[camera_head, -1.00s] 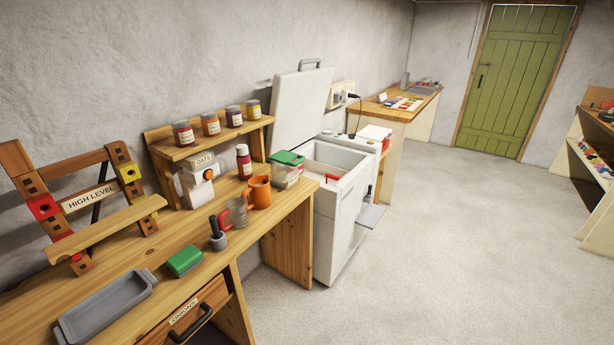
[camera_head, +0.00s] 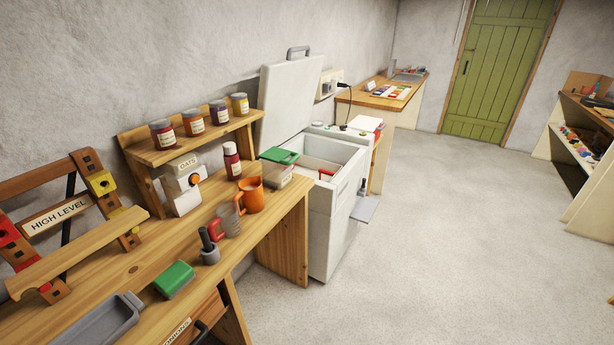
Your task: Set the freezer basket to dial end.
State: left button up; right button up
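The white chest freezer (camera_head: 325,228) stands past the end of the wooden workbench, with its lid (camera_head: 290,100) raised against the wall. Inside its open top a red part (camera_head: 326,172) shows, which looks like the basket's handle; the rest of the basket is hard to make out. A control panel with small knobs (camera_head: 343,128) lies on the freezer top at its far end, and a black cord runs up from there to a wall box. Neither of my grippers is in view.
The workbench (camera_head: 140,262) holds a grey tray (camera_head: 100,325), a green block (camera_head: 174,279), an orange mug (camera_head: 250,195), an oats container (camera_head: 183,185) and a green-lidded box (camera_head: 279,167). Open floor (camera_head: 430,240) lies to the right. A shelf unit (camera_head: 585,150) stands at far right.

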aim_at(321, 170)
jog(key=i+l+u, duration=0.75)
jog(key=l, duration=0.35)
